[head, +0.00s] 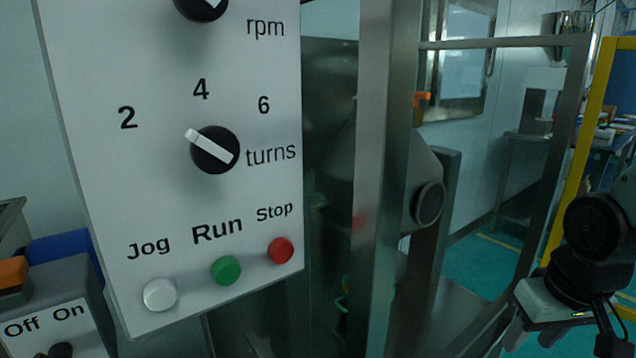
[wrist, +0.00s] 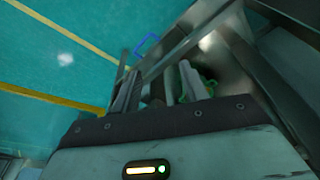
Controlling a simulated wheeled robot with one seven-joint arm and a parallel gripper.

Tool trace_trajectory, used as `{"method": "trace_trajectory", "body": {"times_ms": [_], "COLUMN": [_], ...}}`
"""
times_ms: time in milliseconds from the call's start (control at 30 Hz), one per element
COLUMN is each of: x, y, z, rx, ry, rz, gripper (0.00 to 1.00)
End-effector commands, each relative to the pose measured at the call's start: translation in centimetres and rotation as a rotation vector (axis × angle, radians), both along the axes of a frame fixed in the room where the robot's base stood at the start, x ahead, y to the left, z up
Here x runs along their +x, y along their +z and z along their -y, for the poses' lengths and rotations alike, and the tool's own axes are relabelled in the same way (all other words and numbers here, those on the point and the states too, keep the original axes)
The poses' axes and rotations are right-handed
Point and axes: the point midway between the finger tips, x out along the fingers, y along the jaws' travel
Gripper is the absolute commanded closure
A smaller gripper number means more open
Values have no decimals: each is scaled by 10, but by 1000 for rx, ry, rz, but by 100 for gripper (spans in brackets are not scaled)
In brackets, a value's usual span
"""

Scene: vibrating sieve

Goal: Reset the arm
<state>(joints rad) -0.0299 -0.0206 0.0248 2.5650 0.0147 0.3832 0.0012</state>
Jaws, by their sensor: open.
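My gripper (head: 530,338) is at the lower right of the head view, in the air beside the steel frame, clear of the control panel. Its fingers point down and the lower ends are partly cut off by the picture edge. In the wrist view my gripper (wrist: 160,85) shows two fingers apart with nothing held between them. Beyond them are steel frame parts and the teal floor.
A white control panel (head: 80,60) fills the left, with a turns knob (head: 215,150), and white, green (head: 226,270) and red buttons. An Off/On box (head: 80,300) is lower left. A steel post (head: 375,180) stands mid-view; a yellow frame (head: 590,140) is at right.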

Motion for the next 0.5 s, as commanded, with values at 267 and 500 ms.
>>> {"method": "trace_trajectory", "body": {"times_ms": [267, 500], "x": [-57, -130], "y": [10, 18], "z": [-112, -169], "rx": [0, -39], "ry": [371, 654], "rz": [-102, -184], "gripper": [56, 56]}}
